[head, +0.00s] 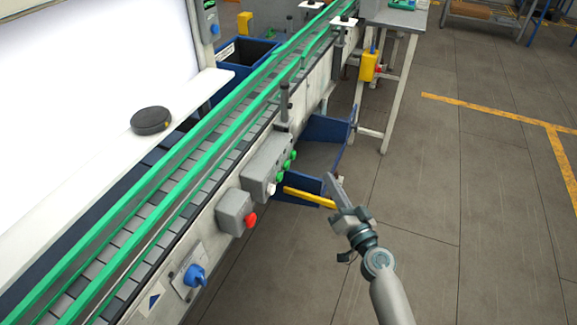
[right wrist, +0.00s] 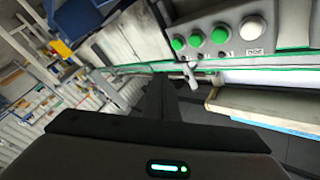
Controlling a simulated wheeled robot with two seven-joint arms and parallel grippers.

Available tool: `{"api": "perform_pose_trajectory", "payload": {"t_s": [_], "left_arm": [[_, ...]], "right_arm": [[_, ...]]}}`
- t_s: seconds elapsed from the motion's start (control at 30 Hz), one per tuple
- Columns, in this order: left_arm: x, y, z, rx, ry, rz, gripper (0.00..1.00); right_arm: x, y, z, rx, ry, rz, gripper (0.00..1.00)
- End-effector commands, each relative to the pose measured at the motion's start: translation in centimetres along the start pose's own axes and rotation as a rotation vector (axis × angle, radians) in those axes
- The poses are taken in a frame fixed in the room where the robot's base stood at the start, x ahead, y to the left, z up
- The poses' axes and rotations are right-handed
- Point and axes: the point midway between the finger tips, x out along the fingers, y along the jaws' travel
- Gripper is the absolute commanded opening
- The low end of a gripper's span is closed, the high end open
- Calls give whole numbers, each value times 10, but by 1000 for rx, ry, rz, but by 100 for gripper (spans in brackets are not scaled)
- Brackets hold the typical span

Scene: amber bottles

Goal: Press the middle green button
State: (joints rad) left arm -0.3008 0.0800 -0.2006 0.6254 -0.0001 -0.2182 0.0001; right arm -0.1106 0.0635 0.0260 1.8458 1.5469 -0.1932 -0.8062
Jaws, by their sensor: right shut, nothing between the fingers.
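A grey control box (head: 262,162) on the side of the conveyor carries a row of three green buttons and a white button (head: 271,188). The middle green button (head: 287,165) sits between the other two; it also shows in the right wrist view (right wrist: 195,40). My right gripper (head: 331,179) is shut and empty. It is in the air to the right of the box, apart from the buttons. In the right wrist view the buttons lie above and to the right of the dark fingers. My left gripper is not in view.
A grey box with a red button (head: 250,220) and a blue rotary switch (head: 195,275) sit nearer along the conveyor (head: 160,205). The floor at right is clear.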

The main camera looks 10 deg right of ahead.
Motion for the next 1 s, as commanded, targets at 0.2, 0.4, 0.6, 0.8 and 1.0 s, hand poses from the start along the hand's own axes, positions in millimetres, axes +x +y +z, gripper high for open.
{"api": "perform_pose_trajectory", "payload": {"t_s": [0.2,0.4,0.6,0.8,1.0], "left_arm": [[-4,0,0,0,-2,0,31],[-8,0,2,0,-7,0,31],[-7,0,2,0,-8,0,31],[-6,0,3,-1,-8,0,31],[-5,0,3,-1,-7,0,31]], "right_arm": [[12,-10,8,3,1,-1,0],[28,-21,19,2,1,0,0],[44,-32,32,0,0,-1,0],[54,-39,40,1,0,0,0],[58,-43,42,0,0,0,0]]}}
